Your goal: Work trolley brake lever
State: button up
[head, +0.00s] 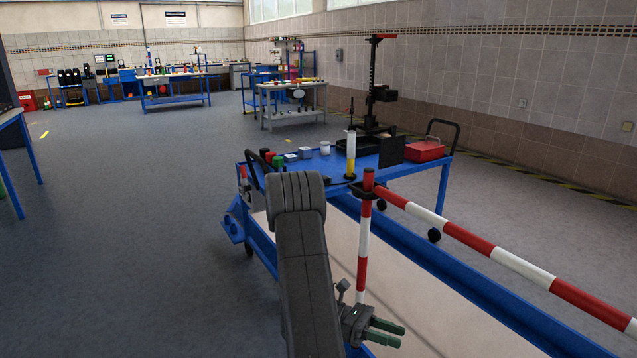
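The blue work trolley (398,168) stands in the middle of the view, with a black push handle at each end. A small lever-like part with a red top (243,172) shows at its near left end; I cannot tell if it is the brake lever. A blue bracket or pedal-like plate (233,228) sits lower on that side. My gripper (394,333) is low in the view, in front of the trolley and apart from it. Its two green fingers are spread with a gap and nothing between them. My arm hides part of the trolley's near left side.
A red-and-white barrier post (363,250) and rail (500,258) stand between my gripper and the trolley, beside a blue-edged pit (395,285). The trolley carries a red toolbox (424,151) and a tall black jack stand (373,85). Open floor (130,230) lies left.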

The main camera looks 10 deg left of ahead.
aim_at(247, 188)
jog(key=i+j+u, duration=0.75)
jog(key=i+u, duration=0.2)
jog(key=i+j+u, duration=0.1)
jog(key=i+u, duration=0.4)
jog(key=i+z, duration=0.1)
jog(key=i, duration=0.45)
jog(key=i+j+z, duration=0.1)
jog(key=i, duration=0.5)
jog(key=i+j+z, duration=0.15)
jog(key=i, duration=0.4)
jog(key=i+z, duration=0.6)
jog(key=z, duration=0.2)
jog(key=i+j+z, duration=0.35)
jog(key=k+l, duration=0.05)
jog(key=l, duration=0.05)
